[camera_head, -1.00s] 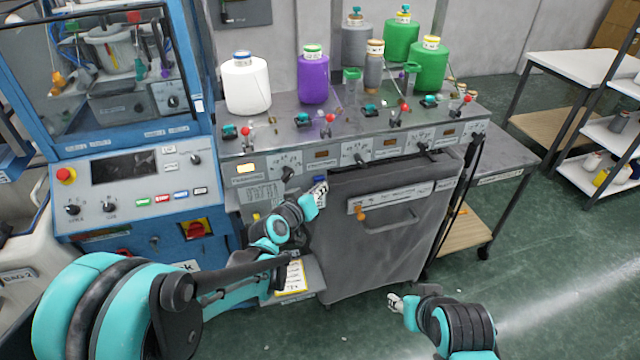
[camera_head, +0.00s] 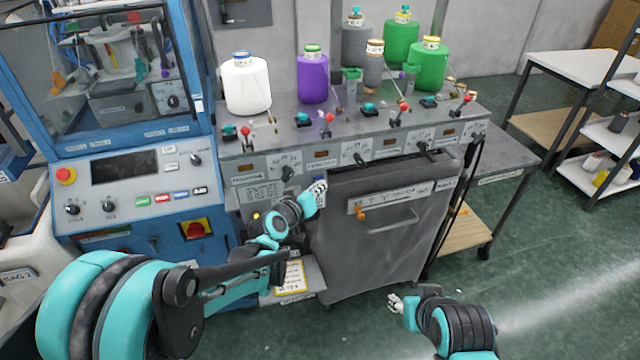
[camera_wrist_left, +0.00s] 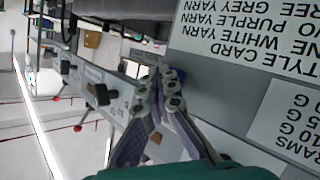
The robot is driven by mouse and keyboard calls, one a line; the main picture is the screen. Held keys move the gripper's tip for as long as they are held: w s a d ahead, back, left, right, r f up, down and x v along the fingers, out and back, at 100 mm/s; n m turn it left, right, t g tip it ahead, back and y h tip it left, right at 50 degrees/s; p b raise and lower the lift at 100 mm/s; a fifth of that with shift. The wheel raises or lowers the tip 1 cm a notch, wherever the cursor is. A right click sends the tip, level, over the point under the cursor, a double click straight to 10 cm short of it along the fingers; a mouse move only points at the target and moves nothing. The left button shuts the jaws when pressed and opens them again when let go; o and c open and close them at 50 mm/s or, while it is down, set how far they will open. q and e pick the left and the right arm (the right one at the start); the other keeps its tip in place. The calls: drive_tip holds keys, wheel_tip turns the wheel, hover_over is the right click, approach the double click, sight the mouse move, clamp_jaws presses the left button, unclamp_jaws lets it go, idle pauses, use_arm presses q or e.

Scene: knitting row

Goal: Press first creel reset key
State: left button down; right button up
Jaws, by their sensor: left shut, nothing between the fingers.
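The creel stand front panel (camera_head: 268,165) carries small display windows, labels and black knobs. The leftmost window (camera_head: 246,167), below the white yarn cone (camera_head: 245,85), is dark. My left gripper (camera_head: 320,186) is shut and empty, its fingertips at the panel's lower edge, right of the first black knob (camera_head: 288,173). In the left wrist view the shut fingertips (camera_wrist_left: 166,76) point at the panel and cover part of a small bluish key (camera_wrist_left: 143,71). Whether they touch it I cannot tell. My right gripper (camera_head: 396,303) hangs low, away from the panel; its jaws are too small to read.
A grey bin with a handle (camera_head: 385,240) stands under the panel, close to the left gripper. The blue machine (camera_head: 125,145) is at the left. Purple (camera_head: 313,78) and green (camera_head: 430,67) cones stand on top. Floor at the right is open.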

use_arm(q)
drive_tip(key=shift+s, duration=0.3)
drive_tip(key=shift+d, duration=0.1)
drive_tip(key=s, duration=0.2)
drive_tip(key=s+d, duration=0.1)
drive_tip(key=s, duration=0.2)
drive_tip(key=shift+s+d, duration=0.35)
drive_tip(key=shift+d, duration=0.05)
idle(0.6)
drive_tip(key=s+a+f+g+y, duration=0.1)
drive_tip(key=s+a+g+y, duration=0.2)
drive_tip(key=s+a, duration=0.6)
drive_tip(key=s+a+f+g+y, duration=0.2)
drive_tip(key=s+a, duration=0.7)
drive_tip(key=s, duration=0.7)
drive_tip(key=shift+g+y, duration=0.5)
drive_tip(key=shift+y, duration=0.1)
